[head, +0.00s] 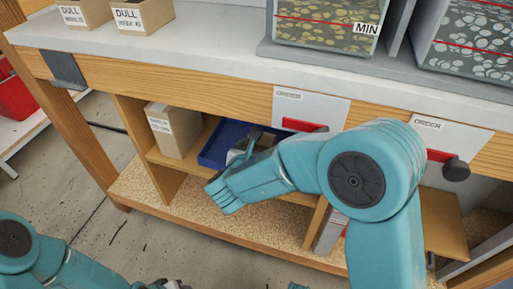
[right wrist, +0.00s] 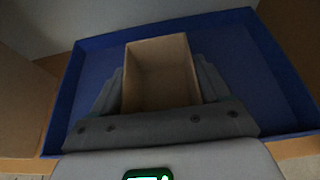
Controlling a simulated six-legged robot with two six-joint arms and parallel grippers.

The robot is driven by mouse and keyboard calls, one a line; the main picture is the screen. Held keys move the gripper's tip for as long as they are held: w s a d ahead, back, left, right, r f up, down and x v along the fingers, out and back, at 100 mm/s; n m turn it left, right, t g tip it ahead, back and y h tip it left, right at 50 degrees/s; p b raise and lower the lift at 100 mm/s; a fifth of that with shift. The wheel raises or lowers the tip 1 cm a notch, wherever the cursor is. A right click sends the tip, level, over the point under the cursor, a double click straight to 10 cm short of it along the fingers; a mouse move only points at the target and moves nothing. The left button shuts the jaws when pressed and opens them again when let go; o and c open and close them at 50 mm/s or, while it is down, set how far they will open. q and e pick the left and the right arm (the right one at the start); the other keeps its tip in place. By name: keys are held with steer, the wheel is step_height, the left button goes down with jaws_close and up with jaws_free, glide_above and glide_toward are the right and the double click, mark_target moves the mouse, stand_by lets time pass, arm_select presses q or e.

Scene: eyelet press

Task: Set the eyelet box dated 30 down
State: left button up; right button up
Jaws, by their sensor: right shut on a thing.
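My right gripper (head: 256,141) reaches into the shelf bay under the bench, over a blue tray (head: 214,148). In the right wrist view, my right gripper (right wrist: 160,72) is shut on a small open-topped cardboard box (right wrist: 160,88), with a grey finger on each side. The box is inside the outline of the blue tray (right wrist: 75,95). I cannot tell whether it touches the tray floor. No date is readable on it, and in the head view my arm and gripper mostly hide it. My left arm shows only at the lower left; its gripper is not clearly seen.
A labelled cardboard box (head: 174,130) stands on the shelf left of the tray. Two boxes marked DULL (head: 142,15) and clear bins of eyelets (head: 328,32) stand on the bench top. ORDER sheets (head: 308,108) hang on the bench front. The lower chipboard shelf (head: 150,192) is mostly bare.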

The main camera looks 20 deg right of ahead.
steer(key=shift+f, duration=0.15)
steer(key=o, duration=1.1)
steer(key=shift+r, duration=0.25)
arm_select(q)
steer(key=shift+g, duration=0.5)
steer(key=s+r+p, duration=0.3)
steer(key=r+p, duration=0.1)
steer(key=shift+s+d, duration=0.1)
steer(key=shift+d, duration=0.25)
arm_select(e)
steer(key=v, duration=1.2)
steer(key=shift+f, duration=0.1)
